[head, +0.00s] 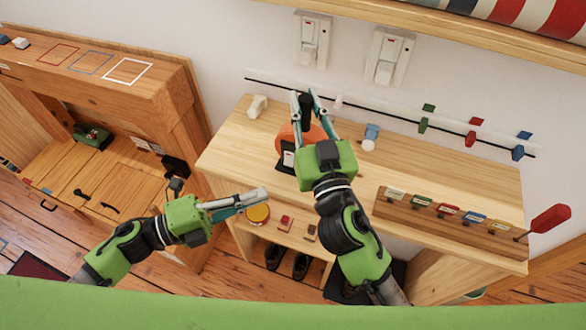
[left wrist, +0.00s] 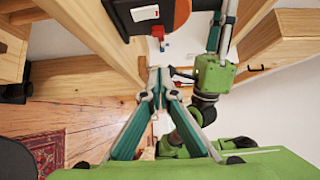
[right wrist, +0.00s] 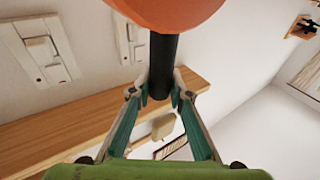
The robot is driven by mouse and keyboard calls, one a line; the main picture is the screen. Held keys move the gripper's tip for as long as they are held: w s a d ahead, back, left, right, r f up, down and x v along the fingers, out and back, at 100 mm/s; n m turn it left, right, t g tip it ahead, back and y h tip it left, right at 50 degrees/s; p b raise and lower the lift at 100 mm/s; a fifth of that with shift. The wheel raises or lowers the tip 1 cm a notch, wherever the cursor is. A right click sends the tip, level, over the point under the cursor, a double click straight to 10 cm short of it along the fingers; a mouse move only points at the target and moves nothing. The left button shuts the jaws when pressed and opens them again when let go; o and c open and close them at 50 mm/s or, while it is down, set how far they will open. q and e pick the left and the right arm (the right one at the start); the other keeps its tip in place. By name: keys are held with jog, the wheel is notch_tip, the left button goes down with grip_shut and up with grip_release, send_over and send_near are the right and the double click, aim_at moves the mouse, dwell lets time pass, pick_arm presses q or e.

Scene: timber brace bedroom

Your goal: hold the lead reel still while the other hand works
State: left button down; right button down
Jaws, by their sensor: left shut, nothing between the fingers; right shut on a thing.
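The lead reel has an orange round body (head: 285,141) and stands on the bench top in the head view. My right gripper (head: 306,103) reaches over it. In the right wrist view its fingers (right wrist: 161,88) are shut on a black bar (right wrist: 163,58) just under the orange body (right wrist: 165,12). My left gripper (head: 264,193) is shut and empty, in front of the bench edge and apart from the reel. In the left wrist view its fingertips (left wrist: 158,78) meet below the reel's orange edge (left wrist: 182,12). My right arm hides part of the reel.
The bench top (head: 440,165) has a blue-and-white item (head: 371,134) and a rack of coloured tags (head: 447,211). A red-handled tool (head: 550,220) sticks out at its right end. A lower shelf holds a yellow-topped tin (head: 258,214). Wall switches (head: 387,58) are behind.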

pick_arm(q)
jog(key=x, duration=0.3)
jog(key=w+x, duration=0.1)
jog(key=x, duration=0.5)
jog(key=shift+w+a, duration=0.3)
jog(key=shift+a, duration=0.15)
jog(key=shift+w+d, duration=0.25)
jog(key=shift+w, duration=0.45)
jog(key=shift+w+d, duration=0.25)
jog(key=shift+w, duration=0.8)
pick_arm(e)
jog(key=shift+a, duration=0.1)
pick_arm(q)
jog(key=shift+s, duration=0.1)
pick_arm(e)
jog(key=shift+f, duration=0.15)
pick_arm(q)
jog(key=s+d+v, duration=0.1)
jog(key=s+v, duration=0.1)
jog(key=v, duration=1)
jog(key=shift+s+a, duration=0.2)
jog(key=shift+s, duration=0.4)
pick_arm(e)
jog(key=shift+f, duration=0.1)
